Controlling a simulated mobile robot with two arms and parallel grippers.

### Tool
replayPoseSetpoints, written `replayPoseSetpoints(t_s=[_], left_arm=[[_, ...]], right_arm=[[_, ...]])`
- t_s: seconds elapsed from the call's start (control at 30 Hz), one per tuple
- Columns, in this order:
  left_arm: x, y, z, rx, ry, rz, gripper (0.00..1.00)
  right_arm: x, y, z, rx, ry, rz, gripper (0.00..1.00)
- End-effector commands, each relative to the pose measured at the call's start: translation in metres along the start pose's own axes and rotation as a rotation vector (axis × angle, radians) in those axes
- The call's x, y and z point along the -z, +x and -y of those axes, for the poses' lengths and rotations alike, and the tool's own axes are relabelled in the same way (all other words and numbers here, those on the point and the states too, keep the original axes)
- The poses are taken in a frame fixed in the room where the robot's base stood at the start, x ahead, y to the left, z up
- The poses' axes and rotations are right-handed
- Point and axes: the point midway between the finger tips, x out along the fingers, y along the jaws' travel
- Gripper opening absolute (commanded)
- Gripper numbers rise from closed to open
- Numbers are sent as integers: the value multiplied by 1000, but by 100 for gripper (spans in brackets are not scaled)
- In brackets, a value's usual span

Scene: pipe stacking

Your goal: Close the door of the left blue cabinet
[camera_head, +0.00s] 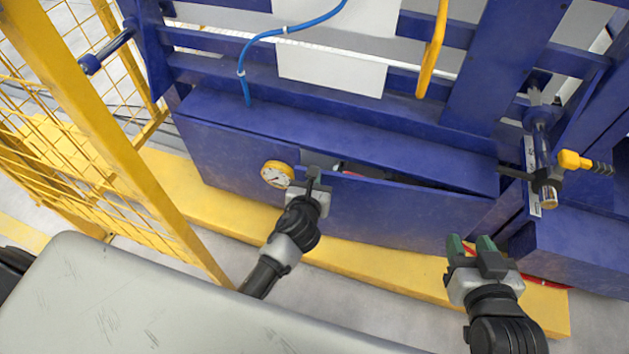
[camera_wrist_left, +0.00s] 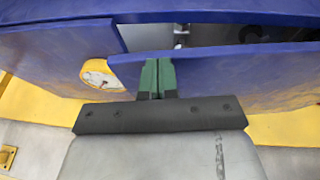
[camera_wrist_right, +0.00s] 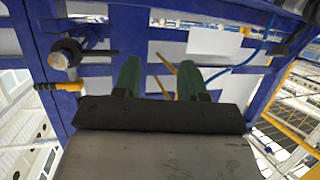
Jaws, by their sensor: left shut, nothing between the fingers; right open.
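The low blue cabinet (camera_head: 300,125) spans the middle of the head view. Its right front door (camera_head: 385,212) stands slightly ajar, with a dark gap along its top edge. In the left wrist view the door (camera_wrist_left: 230,75) also stands out from the cabinet. My left gripper (camera_head: 314,180) is shut and empty at the door's left edge, beside the gauge; its green fingers (camera_wrist_left: 158,76) overlap the door's left end in its wrist view. Whether they touch it is unclear. My right gripper (camera_head: 472,244) is open and empty, in front of the door's right end.
A yellow-rimmed gauge (camera_head: 277,174) sits left of the door. A yellow mesh fence (camera_head: 120,140) stands at the left. A yellow floor strip (camera_head: 380,262) runs below the cabinet. A yellow-handled valve (camera_head: 575,160) projects at the right. A grey surface (camera_head: 130,310) fills the lower left.

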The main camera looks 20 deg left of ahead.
Motion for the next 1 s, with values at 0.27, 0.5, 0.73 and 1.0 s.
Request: replayPoseSetpoints(t_s=[0.27,0.5,0.73,1.0], left_arm=[[0,0,0,0,0,0,0],[-8,13,1,33,13,4,0],[-11,29,0,67,21,2,0],[-10,32,-1,74,23,0,0]], right_arm=[[0,0,0,0,0,2,42],[-22,-10,-4,-11,1,185,42],[-50,-27,-9,-24,3,400,42],[-58,-31,-10,-26,4,449,42]])
